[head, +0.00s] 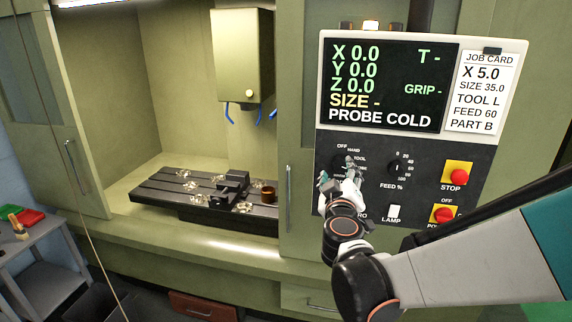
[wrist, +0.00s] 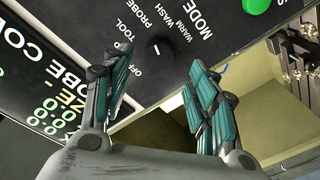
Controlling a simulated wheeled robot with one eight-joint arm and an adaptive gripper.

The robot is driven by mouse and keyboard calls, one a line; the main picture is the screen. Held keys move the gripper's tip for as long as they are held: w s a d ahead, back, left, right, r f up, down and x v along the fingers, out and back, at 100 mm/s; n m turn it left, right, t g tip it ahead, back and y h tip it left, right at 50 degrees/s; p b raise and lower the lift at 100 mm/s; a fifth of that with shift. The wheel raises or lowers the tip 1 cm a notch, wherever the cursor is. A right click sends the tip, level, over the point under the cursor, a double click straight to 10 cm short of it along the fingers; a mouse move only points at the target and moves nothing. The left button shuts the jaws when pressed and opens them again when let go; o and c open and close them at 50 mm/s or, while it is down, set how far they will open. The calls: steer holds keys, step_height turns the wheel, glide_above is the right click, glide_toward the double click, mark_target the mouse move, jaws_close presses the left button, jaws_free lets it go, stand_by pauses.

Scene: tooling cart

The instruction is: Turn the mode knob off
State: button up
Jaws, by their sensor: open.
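The black mode knob (wrist: 158,48) is on the dark control panel, with the labels OFF, TOOL, PROBE, WARM and WASH around it in the wrist view. A small pale mark shows on the knob; I cannot tell for sure which label it points to. In the head view the knob (head: 339,163) is partly hidden by my gripper. My gripper (wrist: 160,60) is open and empty, with its two teal-padded fingers on either side of the knob's place in the picture. It is in front of the panel in the head view (head: 337,174); contact with the knob is not visible.
The display (head: 388,85) reads PROBE COLD. The feed knob (head: 397,168), lamp switch (head: 393,211), red stop button (head: 457,174) and red power switch (head: 444,214) lie right of my gripper. A green button (wrist: 256,5) is near the mode knob. The machine bay is left of the panel.

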mark_target(339, 165)
steer(key=shift+x, duration=2.15)
steer(key=c, duration=1.1)
